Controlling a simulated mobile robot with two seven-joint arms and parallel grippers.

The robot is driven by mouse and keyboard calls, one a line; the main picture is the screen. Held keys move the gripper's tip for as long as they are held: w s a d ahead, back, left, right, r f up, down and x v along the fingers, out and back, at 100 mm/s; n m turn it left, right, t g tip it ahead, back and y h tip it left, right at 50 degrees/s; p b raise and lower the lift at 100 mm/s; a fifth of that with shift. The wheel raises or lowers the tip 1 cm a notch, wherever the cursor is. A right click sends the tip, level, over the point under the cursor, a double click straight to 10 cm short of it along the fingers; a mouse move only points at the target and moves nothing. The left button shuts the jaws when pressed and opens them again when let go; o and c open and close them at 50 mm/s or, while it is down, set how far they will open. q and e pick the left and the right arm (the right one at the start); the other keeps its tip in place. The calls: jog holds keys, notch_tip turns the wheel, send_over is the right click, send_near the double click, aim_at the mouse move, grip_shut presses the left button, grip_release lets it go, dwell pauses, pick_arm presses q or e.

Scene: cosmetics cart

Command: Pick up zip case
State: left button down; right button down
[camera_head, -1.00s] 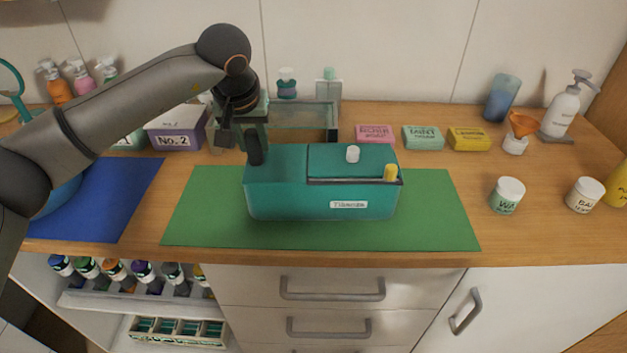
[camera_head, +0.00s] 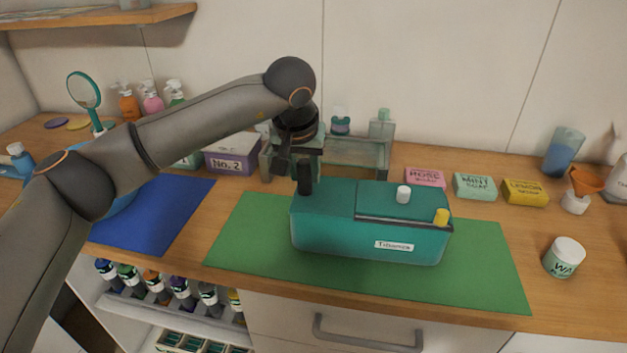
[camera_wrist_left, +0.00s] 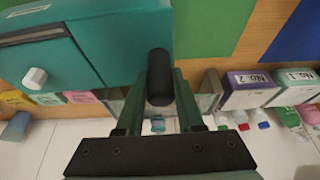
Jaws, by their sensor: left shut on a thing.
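The zip case is a teal box-shaped case (camera_head: 340,232) with a white label on its front, a white knob on top and a yellow tab at its right end. It is over the green mat (camera_head: 490,280); I cannot tell whether it is lifted. My left gripper (camera_head: 304,184) points down at the case's left end and is shut on it. The other finger's contact is hidden. My right gripper is out of view.
Soap boxes (camera_head: 475,186) stand right of the case, with a white jar (camera_head: 564,258) nearer the front. A glass tray (camera_head: 355,155) and the No. 2 box (camera_head: 232,154) are behind. A blue mat (camera_head: 165,225) lies left. The green mat's front is clear.

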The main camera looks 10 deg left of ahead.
pick_arm(q)
jog(key=shift+r, duration=0.85)
jog(key=s+d+r+b, duration=0.2)
jog(key=s+d+r, duration=0.1)
jog(key=s+r, duration=0.7)
jog(key=s, duration=0.3)
jog(key=shift+s+r, duration=0.35)
jog(key=shift+s, duration=0.05)
jog(key=shift+w, duration=0.1)
